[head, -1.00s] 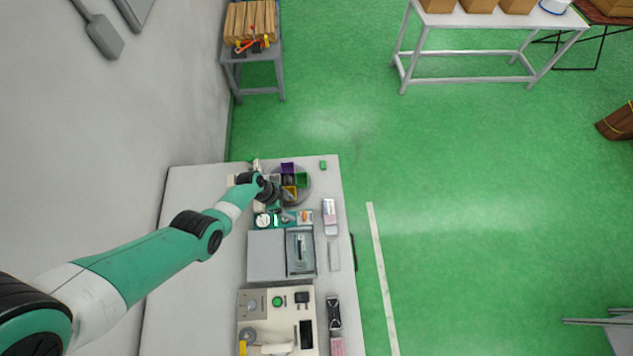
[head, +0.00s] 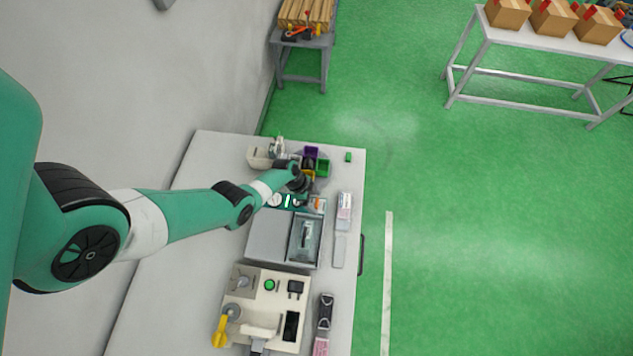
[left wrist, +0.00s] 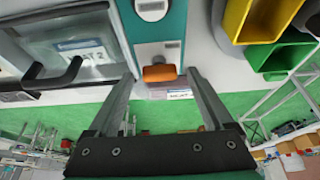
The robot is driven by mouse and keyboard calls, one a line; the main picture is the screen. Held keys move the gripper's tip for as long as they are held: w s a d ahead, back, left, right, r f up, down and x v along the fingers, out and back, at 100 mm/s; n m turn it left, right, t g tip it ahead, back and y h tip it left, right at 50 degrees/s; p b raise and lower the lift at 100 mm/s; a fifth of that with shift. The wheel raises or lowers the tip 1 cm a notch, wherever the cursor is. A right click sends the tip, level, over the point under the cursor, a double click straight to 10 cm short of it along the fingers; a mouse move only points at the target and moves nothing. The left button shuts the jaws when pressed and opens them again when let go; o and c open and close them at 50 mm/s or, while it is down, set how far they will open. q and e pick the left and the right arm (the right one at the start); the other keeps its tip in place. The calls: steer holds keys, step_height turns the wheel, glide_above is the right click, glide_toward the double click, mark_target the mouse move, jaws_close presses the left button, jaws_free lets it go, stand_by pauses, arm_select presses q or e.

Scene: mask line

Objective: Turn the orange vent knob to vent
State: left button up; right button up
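The orange vent knob (left wrist: 160,72) sits on a light plate on a teal panel. In the left wrist view its bar lies crosswise, left to right. In the head view the knob (head: 318,204) is a small orange spot at the right end of the teal panel (head: 283,201). My left gripper (left wrist: 160,79) is open, one finger to each side of the knob. Both fingers look apart from it; the depth gap is hard to tell. In the head view the left gripper (head: 302,187) is over the panel's far edge. My right gripper is not in view.
A grey case with a dark handle (head: 306,234) stands on the near side of the panel. Yellow (left wrist: 262,20) and green (left wrist: 285,58) bins stand close on the far side. A beige device with a yellow lever (head: 219,331) is nearer on the bench.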

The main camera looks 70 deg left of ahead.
arm_select(q)
jaws_close()
steer(key=shift+d+n, duration=0.1)
steer(key=shift+n, duration=0.2)
steer(key=n+y, duration=0.1)
steer(key=n, duration=0.1)
steer(key=n+p, duration=0.1)
steer(key=n, duration=0.1)
steer(key=shift+d+t+y, duration=0.1)
steer(key=shift+t+y, duration=0.2)
steer(key=shift+y, duration=0.1)
steer(key=n+y, duration=0.1)
steer(key=n, duration=0.1)
steer(key=n+p, duration=0.1)
steer(key=n, duration=0.1)
steer(key=shift+d+n+y, duration=0.15)
steer(key=shift+n+y, duration=0.25)
steer(key=n+g+y, duration=0.1)
steer(key=n, duration=0.2)
steer(key=shift+w+n+b, duration=0.1)
steer(key=shift+n+b, duration=0.2)
steer(key=shift+b, duration=0.1)
steer(key=n+g+y+b, duration=0.1)
steer(key=n+b, duration=0.1)
steer(key=n, duration=0.2)
steer(key=shift+d+n, duration=0.1)
steer(key=shift+n, duration=0.3)
steer(key=shift+g, duration=0.3)
